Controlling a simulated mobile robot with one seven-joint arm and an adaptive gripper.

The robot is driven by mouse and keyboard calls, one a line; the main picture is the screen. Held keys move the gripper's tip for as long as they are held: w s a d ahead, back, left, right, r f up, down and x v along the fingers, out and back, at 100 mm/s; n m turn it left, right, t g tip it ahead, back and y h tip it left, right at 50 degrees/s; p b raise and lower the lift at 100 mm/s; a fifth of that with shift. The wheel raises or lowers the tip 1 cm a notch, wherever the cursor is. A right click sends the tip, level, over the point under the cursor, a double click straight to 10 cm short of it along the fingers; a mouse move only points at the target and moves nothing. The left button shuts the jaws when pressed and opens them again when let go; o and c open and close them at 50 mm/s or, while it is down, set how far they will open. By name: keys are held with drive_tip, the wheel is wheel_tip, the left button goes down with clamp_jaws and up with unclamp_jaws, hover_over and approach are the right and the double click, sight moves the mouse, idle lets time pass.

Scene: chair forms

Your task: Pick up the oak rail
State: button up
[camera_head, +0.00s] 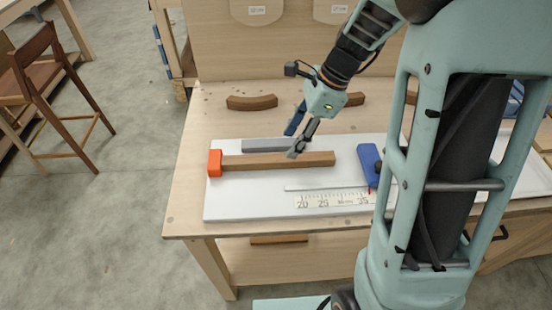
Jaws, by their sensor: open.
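The oak rail (250,161) is a straight brown wooden bar. It lies across the white board (245,205) on the workbench, with its left end at an orange block (215,163). My gripper (293,140) is open and points down near the right half of the rail. One finger overlaps the rail in the picture; I cannot tell whether it touches. Nothing shows between the fingers. A grey bar (262,145) lies just behind the rail, partly hidden by my gripper.
A blue block (369,158) stands to the right of the rail, beside a printed scale (330,199). Curved brown wood pieces (252,103) lie at the back of the bench (190,195). A brown chair (48,85) stands on the floor at left. My arm hides much of the right side.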

sight(279, 158)
drive_tip(key=x, duration=0.7)
drive_tip(key=shift+w+a+f, duration=0.1)
drive_tip(key=shift+w+f, duration=0.1)
drive_tip(key=shift+w, duration=0.15)
drive_tip(key=shift+c, duration=0.4)
clamp_jaws()
